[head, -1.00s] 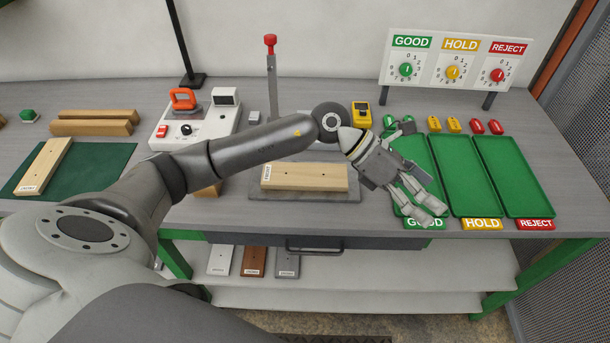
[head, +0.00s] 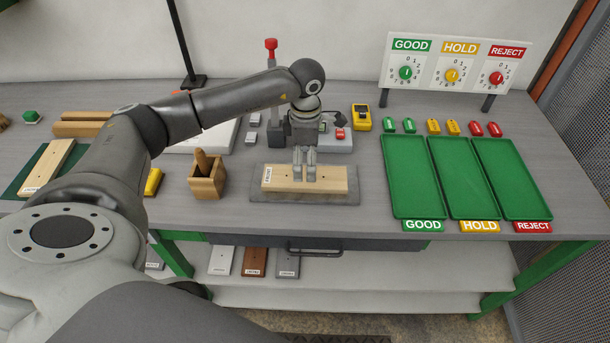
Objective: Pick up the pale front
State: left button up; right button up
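The pale front (head: 335,181) is a light wooden board with a FRONT label at its left end and small dark holes. It lies flat on a grey mat (head: 262,199) at the middle of the bench. My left gripper (head: 305,180) points down over the middle of this board, its fingertips at or just above the top face and covering part of it. Whether the fingers touch or grip the board cannot be told. My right gripper is not in view.
Another pale labelled board (head: 53,163) lies on a green mat at the left. A wooden holder (head: 207,178) stands left of the grey mat. Green trays (head: 413,210) marked GOOD, HOLD and REJECT lie at the right. Labelled boards (head: 254,261) rest on the lower shelf.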

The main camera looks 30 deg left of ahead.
aim_at(305, 176)
pick_arm(q)
notch_tip(305, 176, down, 5)
jog(key=p, duration=0.2)
jog(key=shift+a+f+p, duration=0.1)
jog(key=shift+p, duration=0.3)
jog(key=shift+f, duration=0.3)
jog(key=c, duration=1.3)
jog(key=shift+c, duration=0.2)
jog(key=shift+w+r, duration=0.1)
jog(key=shift+r, duration=0.5)
jog(key=s+d+r+b, duration=0.2)
jog(key=s+r+b, duration=0.4)
jog(key=s+r, duration=0.6)
jog(key=shift+s+b, duration=0.4)
jog(key=shift+s, duration=0.6)
